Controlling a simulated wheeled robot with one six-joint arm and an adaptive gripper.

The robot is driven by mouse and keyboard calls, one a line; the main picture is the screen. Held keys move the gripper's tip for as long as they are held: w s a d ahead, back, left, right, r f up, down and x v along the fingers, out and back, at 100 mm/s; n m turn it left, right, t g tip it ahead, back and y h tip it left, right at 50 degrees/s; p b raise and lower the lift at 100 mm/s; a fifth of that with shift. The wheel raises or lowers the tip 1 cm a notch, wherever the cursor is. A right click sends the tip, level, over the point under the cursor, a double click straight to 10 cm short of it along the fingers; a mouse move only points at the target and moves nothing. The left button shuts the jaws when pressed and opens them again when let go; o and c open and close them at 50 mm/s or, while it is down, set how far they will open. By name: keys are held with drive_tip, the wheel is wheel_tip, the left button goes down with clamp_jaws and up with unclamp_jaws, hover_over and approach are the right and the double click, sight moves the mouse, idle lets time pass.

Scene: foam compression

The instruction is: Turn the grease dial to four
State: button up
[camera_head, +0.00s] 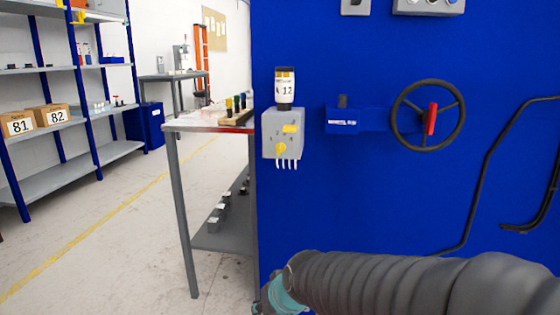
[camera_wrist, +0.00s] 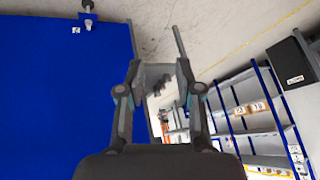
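The grease unit is a grey box (camera_head: 270,122) on the blue panel, with a bottle labelled 12 (camera_head: 284,88) on top. Its front has a yellow upper knob (camera_head: 290,128) and a yellow lower knob (camera_head: 281,148), with small numerals around them. The numerals are too small to tell the setting surely. My gripper (camera_wrist: 160,68) is open and empty in the wrist view, its two fingers apart. In the head view my arm crosses the bottom right, below and apart from the grease unit; the fingers are out of frame there. The knobs cannot be made out in the wrist view.
Right of the unit are a black handwheel (camera_head: 428,150) with a red handle and black hoses (camera_head: 487,170). A grey table (camera_head: 181,200) stands just left of the panel edge. Shelves (camera_head: 70,170) with boxes are farther left. Open floor lies between.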

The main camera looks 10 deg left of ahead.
sight(279, 151)
drive_tip(key=w+a+r+m+t+y+b, duration=0.1)
drive_tip(key=w+a+r+m+t+y, duration=0.2)
drive_tip(key=w+a+t, duration=0.85)
drive_tip(key=w+d+r+m+t+h, duration=0.35)
drive_tip(key=r+h, duration=0.25)
drive_tip(key=r, duration=0.2)
drive_tip(key=w+d+r+m+t+h, duration=0.2)
drive_tip(key=w+d+r+m+h, duration=0.15)
drive_tip(key=r+h, duration=0.35)
drive_tip(key=shift+y, duration=0.9)
drive_tip(key=x, duration=0.4)
drive_tip(key=p+x, duration=0.1)
drive_tip(key=x, duration=0.3)
drive_tip(key=d+x, duration=0.1)
drive_tip(key=x, duration=0.4)
drive_tip(key=shift+s+r, duration=0.15)
drive_tip(key=shift+r, duration=0.3)
clamp_jaws()
